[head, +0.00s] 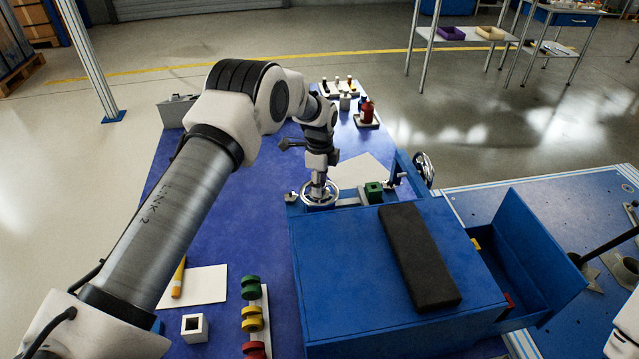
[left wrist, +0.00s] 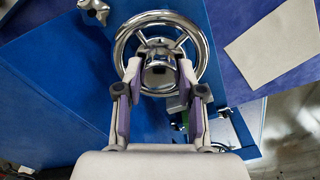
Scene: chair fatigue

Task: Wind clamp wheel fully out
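A chrome spoked handwheel (head: 305,199) lies flat at the back left corner of the blue box (head: 340,290). It fills the upper middle of the left wrist view (left wrist: 203,50). My left gripper (head: 319,187) points straight down over its middle. In the left wrist view its two fingers (left wrist: 160,72) stand on either side of the hub, inside the rim. They look parted, with a narrow gap to the hub; contact is hard to judge. A second handwheel (head: 424,169) stands upright at the box's far right side. My right gripper is not in view.
A black pad (head: 418,257) lies on the box, and an open blue drawer (head: 535,250) juts out to the right. Colored rings (head: 252,318) and a white square holder (head: 194,327) stand at the front left.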

